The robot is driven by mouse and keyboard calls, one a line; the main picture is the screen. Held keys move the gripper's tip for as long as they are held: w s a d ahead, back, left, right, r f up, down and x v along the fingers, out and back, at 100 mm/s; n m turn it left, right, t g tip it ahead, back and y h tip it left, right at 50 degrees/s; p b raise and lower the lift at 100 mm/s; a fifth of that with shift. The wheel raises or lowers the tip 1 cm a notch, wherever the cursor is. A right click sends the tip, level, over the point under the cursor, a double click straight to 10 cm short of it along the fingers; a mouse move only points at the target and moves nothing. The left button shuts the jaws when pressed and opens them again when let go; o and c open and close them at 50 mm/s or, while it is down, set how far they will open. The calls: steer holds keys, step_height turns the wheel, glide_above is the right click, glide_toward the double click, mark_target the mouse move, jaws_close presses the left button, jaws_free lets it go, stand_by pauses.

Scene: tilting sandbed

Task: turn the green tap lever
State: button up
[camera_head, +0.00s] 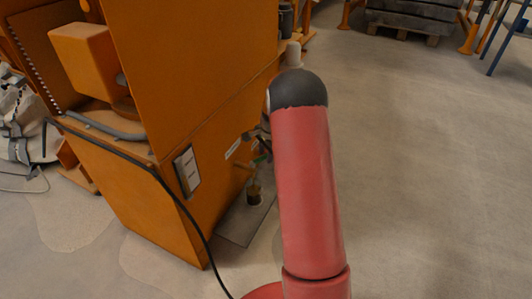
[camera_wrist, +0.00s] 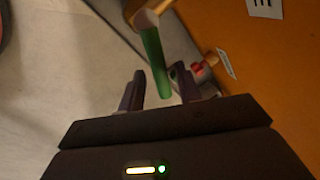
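The green tap lever (camera_wrist: 154,56) shows in the wrist view as a green bar hanging down from a brass-coloured tap body (camera_wrist: 146,14). Its lower end lies between the two dark fingers of my gripper (camera_wrist: 158,72). The fingers are apart, with a gap visible on both sides of the lever; I cannot tell whether it is level with them in depth. My arm hides most of my gripper there.
A large orange machine (camera_head: 150,190) stands left of the tap, with a grey plate (camera_head: 238,228) on the floor under it. A black cable (camera_head: 180,203) runs down its front. A small red part (camera_wrist: 202,68) is near the right finger. Floor at right (camera_head: 430,180) is clear.

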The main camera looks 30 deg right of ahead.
jaws_close()
steer(key=w+n, duration=0.1)
steer(key=n, duration=0.1)
steer(key=shift+w+a+n+y, duration=0.1)
steer(key=shift+w+n+y, duration=0.05)
steer(key=shift+n+y, duration=0.15)
steer(key=shift+w+a+n, duration=0.2)
steer(key=shift+w+n, duration=0.1)
steer(key=shift+n, duration=0.4)
steer(key=shift+w+a+n, duration=0.2)
steer(key=shift+w+n, duration=0.1)
steer(key=shift+n, duration=0.4)
steer(key=shift+o, duration=0.9)
jaws_free()
